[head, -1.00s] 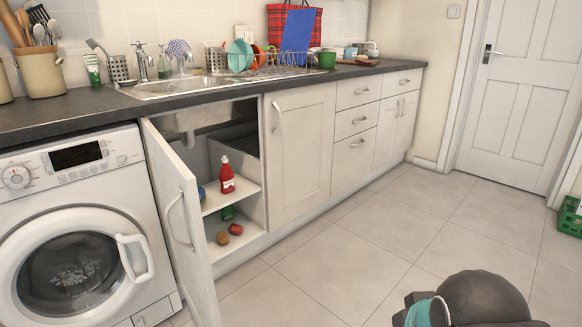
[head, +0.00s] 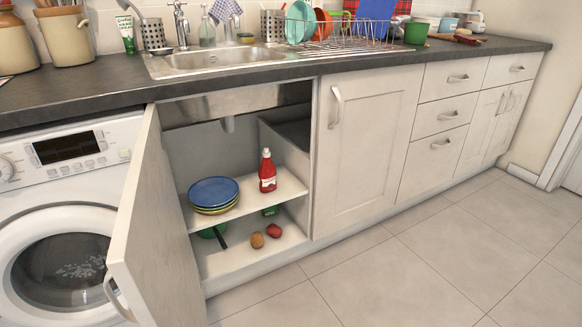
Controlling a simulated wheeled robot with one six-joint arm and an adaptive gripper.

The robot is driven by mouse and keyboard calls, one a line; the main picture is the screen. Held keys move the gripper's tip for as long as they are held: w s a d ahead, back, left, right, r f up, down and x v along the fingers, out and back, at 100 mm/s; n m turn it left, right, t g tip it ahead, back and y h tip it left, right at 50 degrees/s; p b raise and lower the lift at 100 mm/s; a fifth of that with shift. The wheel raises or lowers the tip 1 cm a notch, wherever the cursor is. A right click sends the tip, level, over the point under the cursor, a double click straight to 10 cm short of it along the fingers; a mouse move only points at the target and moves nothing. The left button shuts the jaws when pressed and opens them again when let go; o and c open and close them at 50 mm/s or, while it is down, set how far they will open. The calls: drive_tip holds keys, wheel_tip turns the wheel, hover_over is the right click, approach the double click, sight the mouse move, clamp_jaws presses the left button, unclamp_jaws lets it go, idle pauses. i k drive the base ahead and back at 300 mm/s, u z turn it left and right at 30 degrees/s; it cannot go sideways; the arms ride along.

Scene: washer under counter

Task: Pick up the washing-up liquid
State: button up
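A clear pump-type bottle (head: 207,30) stands on the counter behind the sink, by the tap; it may be the washing-up liquid, but its label is too small to read. A green and white tube (head: 126,34) stands further left. A red bottle with a white cap (head: 267,171) stands upright on the shelf in the open cupboard under the sink. I cannot tell for sure which of these is the washing-up liquid. My gripper is not in view now.
The cupboard door (head: 155,235) stands open beside the washing machine (head: 65,220). Blue plates (head: 213,191) sit on the shelf, with a potato-like item (head: 257,240) and a red item (head: 273,230) below. A dish rack (head: 340,38) stands right of the sink (head: 215,62). The floor (head: 420,260) is clear.

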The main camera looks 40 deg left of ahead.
sight(267, 172)
drive_tip(key=u, duration=0.45)
drive_tip(key=i, duration=1.2)
drive_tip(key=u, duration=0.75)
